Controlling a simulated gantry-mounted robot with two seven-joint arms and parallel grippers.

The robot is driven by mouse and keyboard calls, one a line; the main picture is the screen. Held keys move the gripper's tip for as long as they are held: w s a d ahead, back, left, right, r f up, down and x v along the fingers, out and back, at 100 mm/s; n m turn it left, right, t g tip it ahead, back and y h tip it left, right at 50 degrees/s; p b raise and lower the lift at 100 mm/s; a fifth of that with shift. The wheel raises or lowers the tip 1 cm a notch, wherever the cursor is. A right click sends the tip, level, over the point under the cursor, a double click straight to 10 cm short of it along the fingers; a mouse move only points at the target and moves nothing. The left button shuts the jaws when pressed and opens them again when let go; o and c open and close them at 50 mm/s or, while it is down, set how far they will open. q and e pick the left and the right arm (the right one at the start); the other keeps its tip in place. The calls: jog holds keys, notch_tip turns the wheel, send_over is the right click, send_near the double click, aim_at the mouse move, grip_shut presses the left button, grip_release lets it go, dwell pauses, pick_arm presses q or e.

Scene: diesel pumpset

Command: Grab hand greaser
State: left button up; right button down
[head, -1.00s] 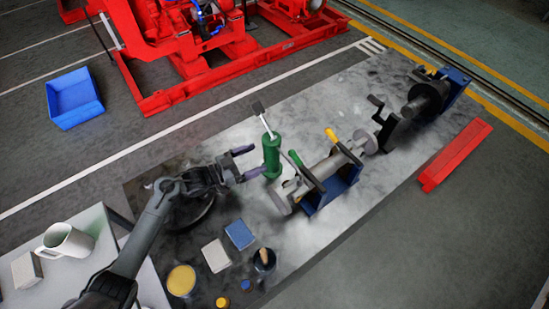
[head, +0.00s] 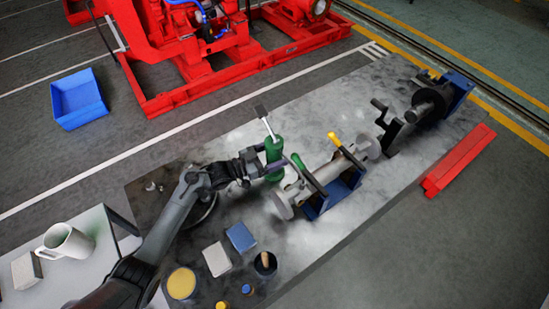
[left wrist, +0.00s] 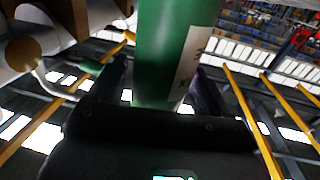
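The hand greaser is a green cylinder (head: 274,151) with a pale rod and dark handle on top, standing upright on the grey mat. My left gripper (head: 268,159) has its fingers on either side of the green body. In the left wrist view the greaser (left wrist: 170,50) fills the space between the fingers. A small gap shows by the left finger (left wrist: 116,82), and the right finger (left wrist: 205,95) is partly hidden behind the greaser, so the fingers look open around it. My right gripper is not in view.
A grey shaft assembly on a blue stand (head: 333,192) with green and yellow handles is close on the right. A blue pad (head: 240,237), a white pad (head: 217,259) and a yellow-topped tin (head: 181,283) lie in front. A white mug (head: 68,241) stands on the left table.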

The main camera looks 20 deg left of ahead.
pick_arm(q)
grip_shut()
jog(key=shift+r, duration=0.2)
